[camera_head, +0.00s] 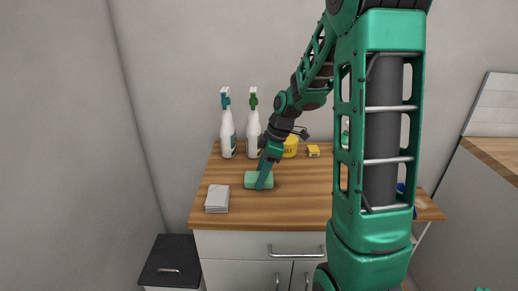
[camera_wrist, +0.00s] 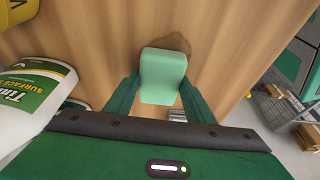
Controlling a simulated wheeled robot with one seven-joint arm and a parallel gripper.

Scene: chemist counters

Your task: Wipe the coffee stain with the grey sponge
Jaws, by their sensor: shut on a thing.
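My gripper (camera_head: 264,177) is shut on a sponge (camera_head: 259,180), which looks pale green, not grey. In the wrist view the sponge (camera_wrist: 163,76) sits between the two fingers (camera_wrist: 160,92). In the head view it is low at the counter top; I cannot tell whether it touches the wood. A darker brown patch, apparently the coffee stain (camera_wrist: 180,45), shows on the wood just beyond the sponge in the wrist view, partly hidden by it. I cannot make out the stain in the head view.
Two white spray bottles (camera_head: 227,130) (camera_head: 253,132), a yellow tub (camera_head: 290,146) and a small yellow item (camera_head: 313,150) stand at the back of the wooden counter (camera_head: 300,190). A grey-white stack (camera_head: 217,198) lies front left. My arm hides the counter's right part.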

